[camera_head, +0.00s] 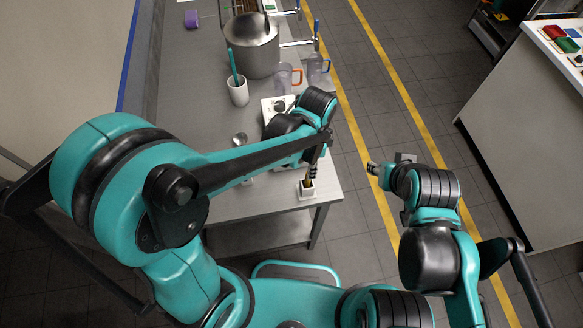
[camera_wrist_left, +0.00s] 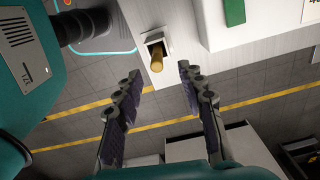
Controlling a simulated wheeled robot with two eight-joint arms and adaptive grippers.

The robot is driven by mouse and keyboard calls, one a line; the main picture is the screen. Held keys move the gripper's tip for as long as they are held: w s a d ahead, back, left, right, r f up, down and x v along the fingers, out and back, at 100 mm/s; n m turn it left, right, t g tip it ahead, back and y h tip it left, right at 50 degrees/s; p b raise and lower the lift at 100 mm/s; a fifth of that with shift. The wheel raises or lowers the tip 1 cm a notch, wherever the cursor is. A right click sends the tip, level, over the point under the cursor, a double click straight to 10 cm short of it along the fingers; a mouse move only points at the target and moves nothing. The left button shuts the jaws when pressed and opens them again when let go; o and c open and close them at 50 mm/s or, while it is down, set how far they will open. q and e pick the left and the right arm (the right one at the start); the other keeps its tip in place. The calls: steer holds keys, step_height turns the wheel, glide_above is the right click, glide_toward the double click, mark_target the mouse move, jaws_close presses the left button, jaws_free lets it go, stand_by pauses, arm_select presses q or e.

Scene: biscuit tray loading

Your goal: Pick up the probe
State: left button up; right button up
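A short brass-coloured cylinder (camera_wrist_left: 156,63), which I take for the probe, stands in a small white square holder (camera_wrist_left: 152,38) in the left wrist view. In the head view the holder (camera_head: 307,191) sits near the table's front right corner, with my left gripper (camera_head: 313,165) just above it. In the left wrist view my left gripper (camera_wrist_left: 160,74) is open, its two dark fingers apart on either side of the cylinder with nothing between the tips. My right gripper (camera_head: 374,169) is off the table's right side, over the floor; its finger opening is unclear.
The grey table (camera_head: 200,90) also bears a metal pot (camera_head: 252,48), a white cup (camera_head: 238,92) with a teal stick, clear jugs (camera_head: 286,78) and a spoon-like item (camera_head: 240,139). A white counter (camera_head: 530,120) stands right, across open floor.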

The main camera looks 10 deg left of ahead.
mark_target(307, 182)
arm_select(q)
steer(key=shift+d+f, duration=0.2)
steer(key=shift+f, duration=0.15)
step_height(307, 182, down, 7)
steer(key=b, duration=0.1)
steer(key=shift+s+a+b, duration=0.15)
steer(key=shift+b, duration=0.2)
steer(key=shift+f, duration=0.1)
steer(key=shift+c, duration=0.2)
jaws_close()
